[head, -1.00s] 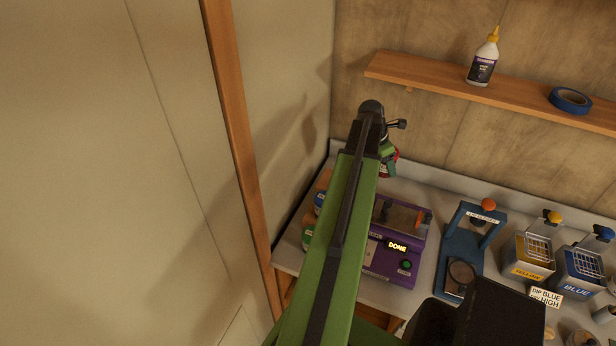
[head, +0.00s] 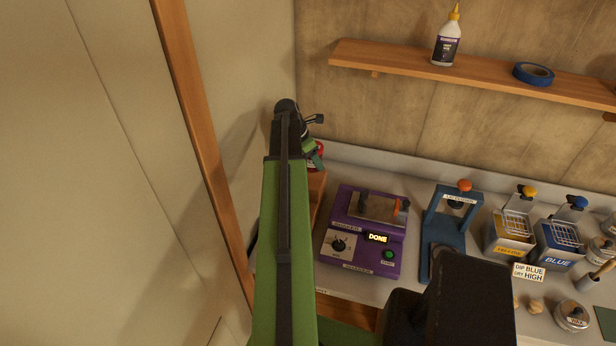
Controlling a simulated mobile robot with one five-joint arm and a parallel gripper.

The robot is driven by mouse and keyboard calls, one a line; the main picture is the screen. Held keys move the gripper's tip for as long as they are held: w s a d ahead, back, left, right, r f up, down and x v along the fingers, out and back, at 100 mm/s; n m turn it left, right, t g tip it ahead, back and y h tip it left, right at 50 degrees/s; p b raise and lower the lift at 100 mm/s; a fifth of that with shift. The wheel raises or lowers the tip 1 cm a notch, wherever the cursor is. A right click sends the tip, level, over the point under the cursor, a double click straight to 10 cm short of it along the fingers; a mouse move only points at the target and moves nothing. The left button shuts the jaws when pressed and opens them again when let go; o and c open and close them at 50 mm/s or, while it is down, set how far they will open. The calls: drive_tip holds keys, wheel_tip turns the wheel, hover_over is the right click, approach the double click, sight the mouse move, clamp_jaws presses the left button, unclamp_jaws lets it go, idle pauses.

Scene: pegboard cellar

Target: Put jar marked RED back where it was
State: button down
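My arm reaches away along the left side of the bench, and my gripper (head: 313,149) is at its far end, partly hidden by the arm. A jar with red on it (head: 321,151) shows at the fingers, and the gripper appears shut on it. Its label cannot be read. Just below it in the picture is the far end of a wooden rack (head: 317,186) by the left wall. The arm covers most of that rack. I cannot tell whether the jar touches the rack.
A purple machine (head: 341,262) reading DONE stands right of the rack. Further right are a blue press (head: 438,233), a yellow tank (head: 508,244) and a blue tank (head: 557,260). A shelf (head: 400,65) with a glue bottle (head: 446,42) and blue tape (head: 533,73) runs above.

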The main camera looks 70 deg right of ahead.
sight(308, 168)
drive_tip(key=shift+w+a+f, duration=0.1)
drive_tip(key=shift+w+f, duration=0.5)
drive_tip(key=shift+w, duration=0.35)
wheel_tip(308, 168, down, 4)
drive_tip(key=b, duration=0.4)
drive_tip(key=shift+f+b, duration=0.2)
drive_tip(key=shift+b, duration=0.2)
drive_tip(key=shift+r, duration=0.25)
drive_tip(key=shift+f, duration=0.2)
drive_tip(key=shift+c, duration=1.4)
unclamp_jaws()
drive_tip(key=shift+r+p, duration=0.6)
drive_tip(key=shift+p, duration=0.05)
drive_tip(key=p+v, duration=1)
drive_tip(key=v, duration=0.1)
